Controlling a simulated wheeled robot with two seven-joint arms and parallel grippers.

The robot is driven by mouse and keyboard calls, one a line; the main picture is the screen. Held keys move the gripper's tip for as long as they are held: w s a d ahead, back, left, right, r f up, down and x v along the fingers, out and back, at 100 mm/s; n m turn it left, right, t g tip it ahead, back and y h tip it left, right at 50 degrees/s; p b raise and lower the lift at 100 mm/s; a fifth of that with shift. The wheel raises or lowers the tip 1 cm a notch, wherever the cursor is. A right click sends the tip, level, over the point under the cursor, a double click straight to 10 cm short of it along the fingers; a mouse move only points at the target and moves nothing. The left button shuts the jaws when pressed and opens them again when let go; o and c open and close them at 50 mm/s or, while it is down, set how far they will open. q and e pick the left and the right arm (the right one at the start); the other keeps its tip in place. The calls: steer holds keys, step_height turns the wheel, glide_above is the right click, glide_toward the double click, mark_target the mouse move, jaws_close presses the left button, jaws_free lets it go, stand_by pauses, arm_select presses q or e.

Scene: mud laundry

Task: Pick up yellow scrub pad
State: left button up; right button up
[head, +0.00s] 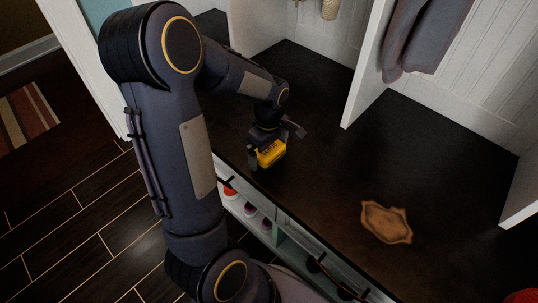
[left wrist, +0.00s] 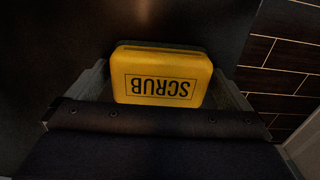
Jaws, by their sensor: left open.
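The yellow scrub pad (head: 271,153) lies on the dark bench top near its front edge, by my left gripper. In the left wrist view the pad (left wrist: 162,76) is upside down, with the word SCRUB on its face. My left gripper (head: 275,147) is open, with one finger on each side of the pad. My right gripper is not in view.
An orange-brown, wavy-edged dish (head: 386,222) sits on the bench top (head: 320,150) to the right. White dividers (head: 366,70) stand on the bench, and a grey garment (head: 424,38) hangs above. Shoes (head: 250,209) fill cubbies below the front edge. A red item (head: 524,296) shows at lower right.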

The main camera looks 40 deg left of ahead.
mark_target(269, 149)
arm_select(q)
steer(key=c, duration=0.8)
steer(key=shift+c, duration=0.2)
steer(key=shift+r, duration=0.1)
steer(key=shift+r+p, duration=0.3)
steer(key=shift+r, duration=0.3)
step_height(269, 149, up, 3)
steer(key=shift+f+p, duration=0.15)
steer(key=shift+p, duration=0.5)
steer(key=s+r+p, duration=0.1)
steer(key=s+d+r, duration=0.1)
steer(key=r, duration=0.1)
steer(key=s+d+r+p, duration=0.1)
steer(key=s+r, duration=0.1)
steer(key=shift+d+r+p, duration=0.15)
steer(key=shift+p, duration=0.2)
steer(key=s+d+r+p, duration=0.2)
steer(key=s+d+r, duration=0.1)
steer(key=s, duration=0.5)
steer(key=shift+d+r+p, duration=0.35)
steer(key=shift+d, duration=0.5)
